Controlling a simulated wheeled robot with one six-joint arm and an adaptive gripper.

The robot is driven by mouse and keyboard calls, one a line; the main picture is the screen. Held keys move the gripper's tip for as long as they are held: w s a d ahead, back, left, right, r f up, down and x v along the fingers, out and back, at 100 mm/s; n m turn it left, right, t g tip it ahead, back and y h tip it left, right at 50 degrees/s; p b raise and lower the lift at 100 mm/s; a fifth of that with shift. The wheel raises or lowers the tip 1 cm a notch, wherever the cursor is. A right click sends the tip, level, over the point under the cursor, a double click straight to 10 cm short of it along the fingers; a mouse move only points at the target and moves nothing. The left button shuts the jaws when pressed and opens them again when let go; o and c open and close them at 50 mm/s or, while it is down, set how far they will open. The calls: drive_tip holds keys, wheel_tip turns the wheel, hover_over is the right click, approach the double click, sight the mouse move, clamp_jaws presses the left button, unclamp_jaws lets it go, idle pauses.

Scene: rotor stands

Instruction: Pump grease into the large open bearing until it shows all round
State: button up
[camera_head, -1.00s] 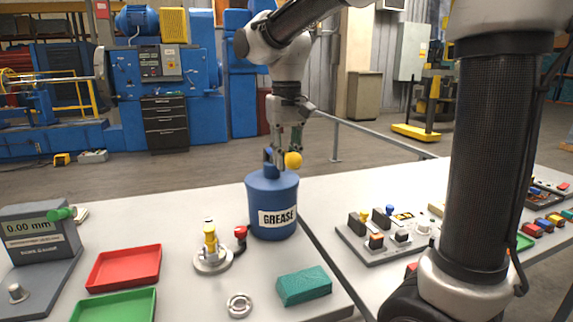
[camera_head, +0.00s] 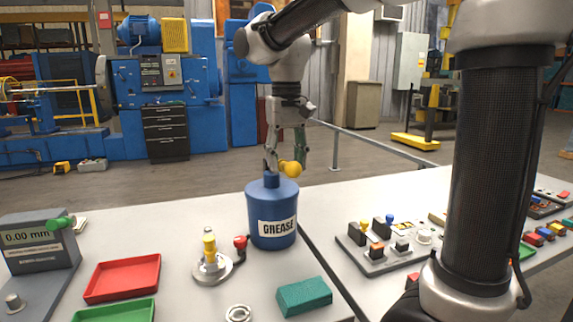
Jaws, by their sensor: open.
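The blue grease container (camera_head: 259,215), labelled GREASE, stands upright on the left table. A yellow ball-shaped knob (camera_head: 291,169) shows at its top, beside a blue cap (camera_head: 271,180). My gripper (camera_head: 286,168) is open above the container, its fingers pointing down around the height of the yellow knob; I cannot tell whether they touch it. A metal ring-shaped bearing (camera_head: 239,313) lies flat near the front edge, partly cut off by the picture. A yellow fitting on a round metal base (camera_head: 211,262) stands left of the container, with a red knob (camera_head: 240,242) beside it.
A red tray (camera_head: 122,279) and a green tray (camera_head: 115,312) lie at left, near a gauge reading 0.00 mm (camera_head: 38,242). A teal block (camera_head: 304,297) lies at front right. A switch panel (camera_head: 386,246) is on the right table.

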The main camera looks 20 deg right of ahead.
drive_tip(key=shift+r, duration=2.8)
drive_tip(key=shift+c, duration=0.4)
wheel_tip(320, 180, down, 7)
drive_tip(key=shift+f, duration=0.1)
drive_tip(key=shift+c, duration=0.4)
drive_tip(key=c, duration=0.7)
